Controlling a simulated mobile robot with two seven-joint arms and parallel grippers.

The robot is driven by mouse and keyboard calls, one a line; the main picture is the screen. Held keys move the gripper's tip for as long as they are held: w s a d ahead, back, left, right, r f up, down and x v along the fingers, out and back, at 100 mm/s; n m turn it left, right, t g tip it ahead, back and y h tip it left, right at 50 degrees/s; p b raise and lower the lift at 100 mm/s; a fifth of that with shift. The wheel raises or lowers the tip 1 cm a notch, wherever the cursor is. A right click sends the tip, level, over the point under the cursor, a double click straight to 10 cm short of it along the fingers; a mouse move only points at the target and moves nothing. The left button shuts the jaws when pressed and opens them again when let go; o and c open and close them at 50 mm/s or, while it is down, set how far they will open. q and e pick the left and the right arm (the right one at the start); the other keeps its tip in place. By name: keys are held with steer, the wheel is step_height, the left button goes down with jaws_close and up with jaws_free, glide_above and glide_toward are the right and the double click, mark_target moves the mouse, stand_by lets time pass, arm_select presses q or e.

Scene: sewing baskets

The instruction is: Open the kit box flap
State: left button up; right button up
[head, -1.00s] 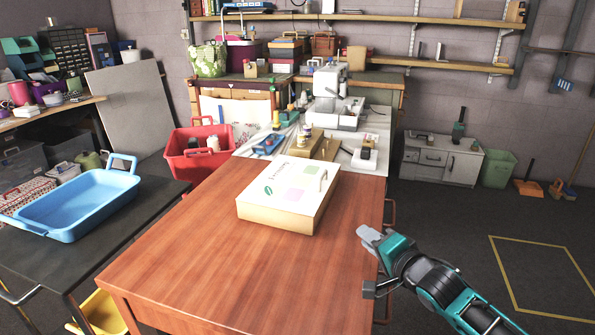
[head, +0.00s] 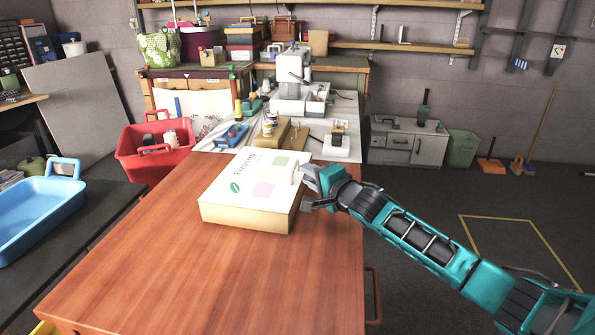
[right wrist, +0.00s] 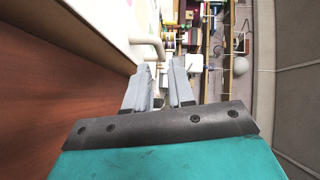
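The kit box (head: 247,213) is a flat box with cardboard-coloured sides and a white lid (head: 236,170) printed with text, a green mark and pale squares. It lies shut on the wooden table. A small pale handle (head: 298,173) stands at the lid's right edge; it also shows in the right wrist view (right wrist: 149,46). My right gripper (head: 305,189) is at the box's right side, close to the handle. Its two fingers are apart with nothing between them, as the right wrist view (right wrist: 160,66) also shows. I cannot tell whether it touches the box. My left gripper is out of view.
The wooden table (head: 200,285) is bare in front of the box. Behind the box is a cluttered white surface with a sewing machine (head: 291,68). A red basket (head: 127,155) and a blue tray (head: 38,215) are at left. Open floor lies right.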

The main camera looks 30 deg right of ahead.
mark_target(297, 179)
steer(key=shift+w+a+f+b, duration=0.1)
steer(key=shift+w+f+b, duration=0.1)
steer(key=shift+w, duration=0.8)
steer(key=shift+w+a+f+b, duration=0.1)
steer(key=shift+w+b, duration=0.15)
steer(key=shift+w, duration=0.8)
steer(key=shift+w+a+f+b, duration=0.1)
steer(key=shift+w+b, duration=0.1)
steer(key=shift+w, duration=0.8)
steer(key=shift+c, duration=0.3)
jaws_close()
